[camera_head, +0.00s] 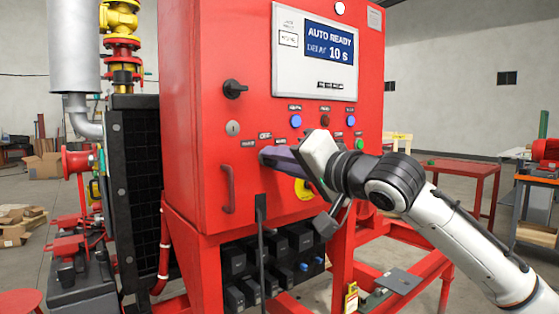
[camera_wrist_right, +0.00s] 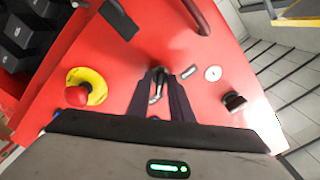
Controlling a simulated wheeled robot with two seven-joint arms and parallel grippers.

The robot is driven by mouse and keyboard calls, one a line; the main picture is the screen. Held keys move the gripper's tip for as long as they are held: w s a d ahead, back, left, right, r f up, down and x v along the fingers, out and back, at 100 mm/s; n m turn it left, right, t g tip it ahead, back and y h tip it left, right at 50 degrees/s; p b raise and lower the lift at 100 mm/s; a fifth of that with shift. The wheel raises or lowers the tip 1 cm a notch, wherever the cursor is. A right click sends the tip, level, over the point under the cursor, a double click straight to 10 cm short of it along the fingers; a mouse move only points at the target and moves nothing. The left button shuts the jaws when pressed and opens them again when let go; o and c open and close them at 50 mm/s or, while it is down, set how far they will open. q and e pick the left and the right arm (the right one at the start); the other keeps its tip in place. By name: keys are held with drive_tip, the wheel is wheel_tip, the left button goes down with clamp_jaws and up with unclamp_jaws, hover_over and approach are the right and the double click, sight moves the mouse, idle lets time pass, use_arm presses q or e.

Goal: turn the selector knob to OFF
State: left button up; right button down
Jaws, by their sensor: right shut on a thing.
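The selector knob (camera_wrist_right: 155,86) is a small dark lever on the red panel, seen between the fingers of my right gripper (camera_wrist_right: 158,80) in the wrist view. The gripper is shut on it, and its pointer looks slightly tilted. Small labels, one reading OFF (camera_head: 265,135), sit above the fingertips. The display (camera_head: 330,45) reads AUTO READY, DELAY 10 s. My left gripper is not in view.
On the red cabinet (camera_head: 200,60), a black rotary switch (camera_head: 234,89), key lock (camera_head: 232,128) and red handle (camera_head: 228,190) sit left of the gripper. Coloured buttons (camera_head: 296,121) lie above it. A yellow-ringed red emergency button (camera_wrist_right: 87,88) is close beside the fingers.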

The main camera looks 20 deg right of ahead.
use_arm(q)
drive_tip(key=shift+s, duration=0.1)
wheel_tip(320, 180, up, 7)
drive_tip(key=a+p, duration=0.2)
drive_tip(key=p, duration=0.8)
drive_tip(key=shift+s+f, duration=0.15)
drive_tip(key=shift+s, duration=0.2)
use_arm(e)
drive_tip(key=n, duration=0.9)
drive_tip(key=shift+n, duration=0.4)
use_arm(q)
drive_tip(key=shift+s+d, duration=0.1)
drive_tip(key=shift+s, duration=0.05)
use_arm(e)
drive_tip(key=c, duration=1.8)
unclamp_jaws()
drive_tip(key=shift+c, duration=0.2)
drive_tip(key=shift+s, duration=0.1)
